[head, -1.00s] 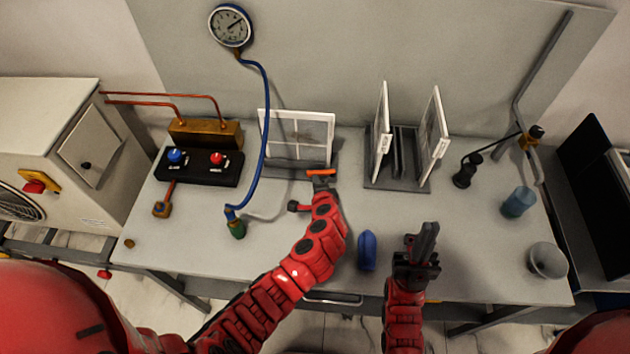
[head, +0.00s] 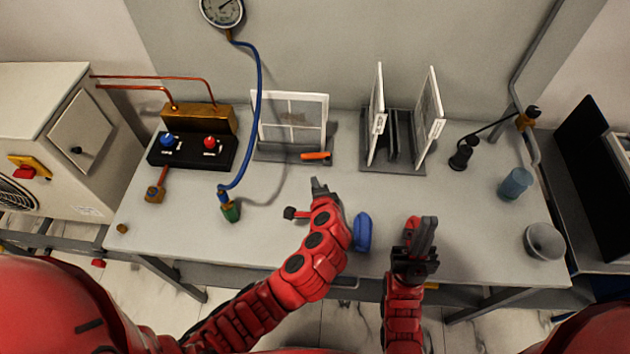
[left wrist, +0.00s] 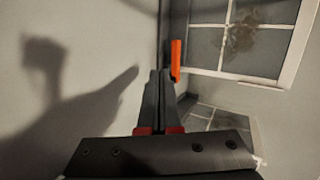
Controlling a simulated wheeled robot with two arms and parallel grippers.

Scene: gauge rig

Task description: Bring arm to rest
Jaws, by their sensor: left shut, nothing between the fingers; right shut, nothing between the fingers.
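My left gripper (head: 317,186) is shut and empty above the bench, in front of the framed filter panel. In the left wrist view its closed fingers (left wrist: 160,88) point toward an orange tool (left wrist: 176,60), which appears just beyond the tips. In the head view the orange tool (head: 316,156) lies at the base of the framed panel (head: 292,121), apart from the fingers. My right gripper (head: 423,232) is shut and empty, low over the front part of the bench.
A blue object (head: 362,232) lies between my arms. A rack with two upright panels (head: 432,105) stands behind. A blue cup (head: 515,184) and grey bowl (head: 544,241) are at the right. A blue hose (head: 257,110) hangs from the gauge (head: 222,10) to the bench. The front right surface is fairly clear.

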